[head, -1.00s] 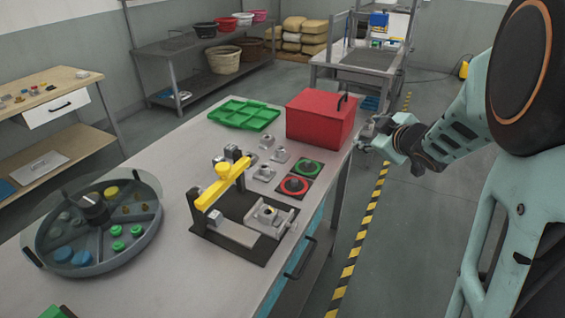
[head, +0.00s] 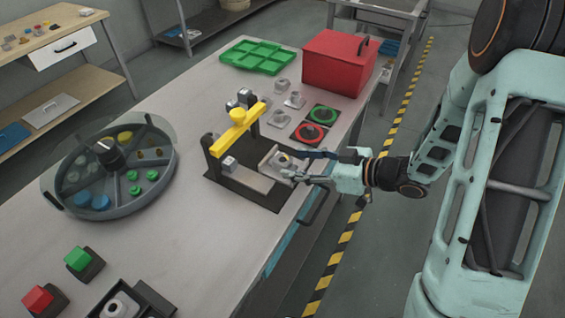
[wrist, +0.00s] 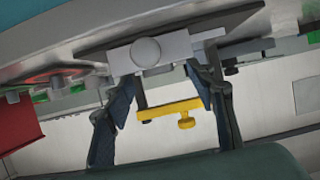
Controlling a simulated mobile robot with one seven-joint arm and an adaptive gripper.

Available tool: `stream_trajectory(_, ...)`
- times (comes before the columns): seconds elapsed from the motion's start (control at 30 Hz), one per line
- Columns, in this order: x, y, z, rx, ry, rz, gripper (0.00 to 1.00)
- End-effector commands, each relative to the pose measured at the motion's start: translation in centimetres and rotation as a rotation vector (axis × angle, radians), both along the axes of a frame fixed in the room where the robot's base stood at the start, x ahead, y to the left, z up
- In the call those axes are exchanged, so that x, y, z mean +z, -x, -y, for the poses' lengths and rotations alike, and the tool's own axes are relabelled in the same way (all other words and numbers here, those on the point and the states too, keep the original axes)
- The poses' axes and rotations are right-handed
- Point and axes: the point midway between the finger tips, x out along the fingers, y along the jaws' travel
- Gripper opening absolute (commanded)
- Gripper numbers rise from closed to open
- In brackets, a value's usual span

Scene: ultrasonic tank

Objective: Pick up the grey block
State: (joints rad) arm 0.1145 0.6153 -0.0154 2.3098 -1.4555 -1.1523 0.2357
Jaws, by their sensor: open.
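In the wrist view a grey block (wrist: 178,47) with a round boss shows just beyond and between my fingertips. My gripper (head: 290,165) is open, reaching in from the right with its fingers around or beside this block; contact cannot be told. My fingers (wrist: 162,88) also show spread in the wrist view, with nothing held. A smaller grey block (head: 230,164) sits at the fixture's left end.
The yellow clamp bar (head: 238,127) stands over the fixture's left side. Several small grey parts (head: 277,119) and red and green ringed pads (head: 309,132) lie behind. A red box (head: 338,67), green tray (head: 256,56) and round divided tray (head: 112,205) stand on the table.

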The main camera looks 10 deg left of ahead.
Motion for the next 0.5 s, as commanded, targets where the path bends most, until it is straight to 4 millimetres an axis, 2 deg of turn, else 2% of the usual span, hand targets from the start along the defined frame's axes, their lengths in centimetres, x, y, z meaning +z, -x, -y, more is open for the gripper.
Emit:
stream_trajectory(0.3,-1.2,-1.4,-3.8,0.004,0.0,0.001,0.51)
stream_trajectory(0.5,-1.6,-1.8,-4.7,-0.001,0.0,0.001,0.51)
